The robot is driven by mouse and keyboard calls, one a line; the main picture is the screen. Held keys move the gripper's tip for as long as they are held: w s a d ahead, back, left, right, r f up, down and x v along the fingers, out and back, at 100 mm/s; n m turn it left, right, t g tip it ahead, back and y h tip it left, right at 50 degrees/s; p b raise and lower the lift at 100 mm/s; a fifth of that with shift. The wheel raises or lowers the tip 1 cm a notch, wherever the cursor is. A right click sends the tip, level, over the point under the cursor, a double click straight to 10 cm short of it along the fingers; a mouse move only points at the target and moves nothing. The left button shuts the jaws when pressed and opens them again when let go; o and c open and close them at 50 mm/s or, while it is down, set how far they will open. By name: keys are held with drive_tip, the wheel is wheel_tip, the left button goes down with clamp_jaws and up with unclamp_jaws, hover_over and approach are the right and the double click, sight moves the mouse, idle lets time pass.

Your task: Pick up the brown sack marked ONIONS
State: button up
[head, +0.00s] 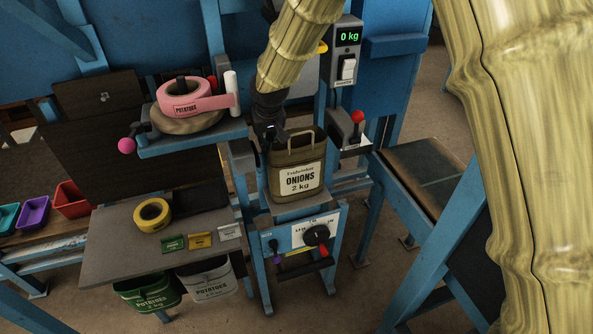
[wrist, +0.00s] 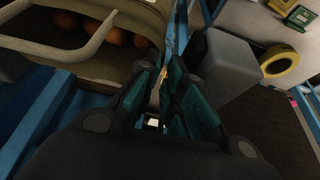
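The brown sack marked ONIONS 2 kg (head: 300,178) stands upright on a small grey stand (head: 303,207), its mouth open and a handle raised above it. In the wrist view the sack (wrist: 95,62) fills the upper left, with round orange-brown onions inside and a pale handle strap (wrist: 62,47) crossing its mouth. My gripper (head: 272,134) is at the left rim of the sack in the head view. In the wrist view my gripper (wrist: 162,68) has teal pads with a narrow gap between them, close beside the sack's edge. Contact with the rim is unclear.
A grey table (head: 110,240) on the left holds yellow tape (head: 153,214) and small cards. Green (head: 150,294) and grey (head: 209,280) POTATOES sacks hang below. A pink POTATOES roll (head: 190,102), a red-knobbed lever (head: 357,120) and a 0 kg display (head: 348,37) are nearby.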

drive_tip(key=p+x, duration=0.3)
drive_tip(key=x, duration=0.2)
drive_tip(key=shift+d+f, duration=0.1)
drive_tip(key=shift+f, duration=0.1)
clamp_jaws()
drive_tip(key=shift+r, duration=0.2)
idle(0.4)
